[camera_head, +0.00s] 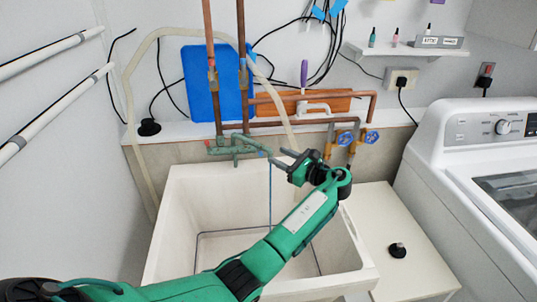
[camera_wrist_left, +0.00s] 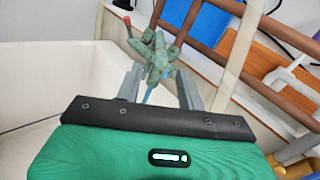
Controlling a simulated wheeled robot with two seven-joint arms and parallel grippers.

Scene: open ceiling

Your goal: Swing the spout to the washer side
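The green, weathered faucet (camera_head: 236,147) sits on copper pipes at the back of the white sink (camera_head: 187,215). Its spout (camera_head: 262,149) reaches toward the right and front, and a thin blue stream (camera_head: 270,195) hangs below its end. My left gripper (camera_head: 282,158) is just right of the spout end, fingers pointing at it. In the left wrist view the gripper (camera_wrist_left: 160,88) has its fingers apart, with the faucet (camera_wrist_left: 150,52) showing between and beyond them. I cannot tell whether they touch the spout. My right gripper is out of view.
The white washer (camera_head: 465,150) stands at the right. A white cabinet top (camera_head: 385,235) with a black knob lies between it and the sink. Two blue valve handles (camera_head: 358,138) and a pale hose (camera_head: 135,120) are near the back wall.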

